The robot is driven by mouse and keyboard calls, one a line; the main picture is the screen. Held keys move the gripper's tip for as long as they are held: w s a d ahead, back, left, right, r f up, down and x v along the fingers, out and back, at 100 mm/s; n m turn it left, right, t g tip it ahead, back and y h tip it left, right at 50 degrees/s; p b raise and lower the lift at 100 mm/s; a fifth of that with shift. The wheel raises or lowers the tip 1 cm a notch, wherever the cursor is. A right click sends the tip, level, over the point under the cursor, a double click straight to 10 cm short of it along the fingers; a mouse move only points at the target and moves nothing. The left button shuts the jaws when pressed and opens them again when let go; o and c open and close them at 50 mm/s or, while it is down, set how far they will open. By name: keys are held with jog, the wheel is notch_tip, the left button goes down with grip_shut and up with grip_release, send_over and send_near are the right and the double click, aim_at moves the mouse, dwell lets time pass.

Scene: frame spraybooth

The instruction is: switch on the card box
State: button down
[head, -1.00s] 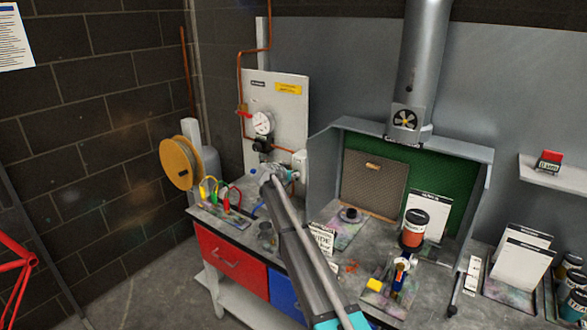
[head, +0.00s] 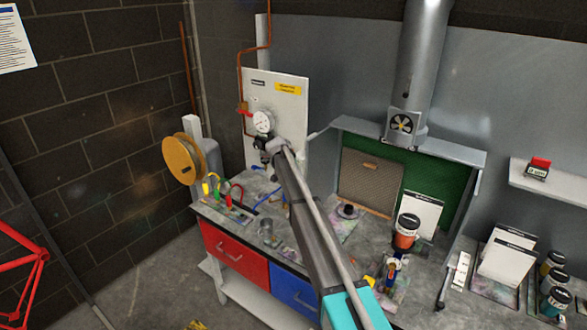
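I cannot single out a thing that is plainly the card box. White cards (head: 422,214) stand in the spray booth, and more white cards (head: 508,258) stand on the bench at the right. A small red and dark item (head: 538,168) sits on the wall shelf at the right. My arm reaches up from the bottom edge, and its far end is in front of the white panel's lower right, close to the pressure gauge (head: 263,122). The small white box seen earlier at the booth's left edge is hidden behind my arm.
The spray booth has a brown filter (head: 371,182) and a duct (head: 423,60) with a fan. An orange-labelled jar (head: 406,231) and a metal cup (head: 266,228) stand on the bench.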

dwell(0.3)
jog(key=c, duration=0.6)
grip_release()
jog(key=shift+c, duration=0.2)
jog(key=shift+f+b, duration=0.15)
jog(key=shift+b, duration=0.15)
